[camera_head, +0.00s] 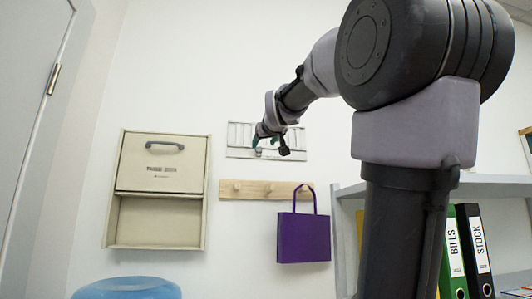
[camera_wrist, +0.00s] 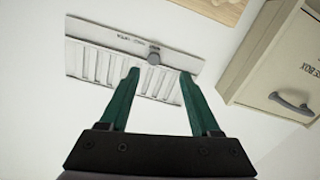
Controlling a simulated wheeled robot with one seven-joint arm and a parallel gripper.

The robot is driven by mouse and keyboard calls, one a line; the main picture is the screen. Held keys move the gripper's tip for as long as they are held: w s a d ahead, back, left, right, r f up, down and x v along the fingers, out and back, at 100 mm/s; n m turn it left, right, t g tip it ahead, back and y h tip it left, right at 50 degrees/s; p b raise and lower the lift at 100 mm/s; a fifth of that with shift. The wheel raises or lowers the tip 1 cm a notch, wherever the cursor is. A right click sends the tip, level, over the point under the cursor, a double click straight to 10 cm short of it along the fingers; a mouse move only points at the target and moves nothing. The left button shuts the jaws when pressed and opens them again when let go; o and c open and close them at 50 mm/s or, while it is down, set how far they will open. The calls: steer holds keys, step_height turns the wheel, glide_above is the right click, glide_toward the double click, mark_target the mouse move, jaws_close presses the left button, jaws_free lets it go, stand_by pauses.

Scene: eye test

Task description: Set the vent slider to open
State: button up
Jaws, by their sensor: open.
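The vent (camera_head: 239,136) is a pale slatted plate on the wall, partly hidden behind my gripper (camera_head: 268,144) in the head view. In the wrist view the vent (camera_wrist: 92,64) appears turned over, with its plain strip and small dark lettering above the slats. The lettering is too small to read surely. The round grey slider knob (camera_wrist: 153,58) sits on that strip, near its middle in the wrist view. My gripper (camera_wrist: 160,75) is open, its green fingertips spread to either side of the knob and a little below it in the picture. No contact shows.
A beige wall box (camera_head: 160,170) with a grey handle hangs left of the vent. A wooden peg rail (camera_head: 250,190) with a purple bag (camera_head: 304,238) is just below the vent. A shelf with binders (camera_head: 455,250) stands right. A blue object (camera_head: 126,288) is lower left.

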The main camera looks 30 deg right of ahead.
mark_target(259, 149)
steer(key=x, duration=0.3)
steer(key=r+x, duration=0.1)
steer(key=x, duration=0.3)
steer(key=r+x, duration=0.1)
steer(key=x, duration=0.3)
steer(key=shift+w+d, duration=0.1)
steer(key=shift+d, duration=0.25)
jaws_close()
stand_by(0.9)
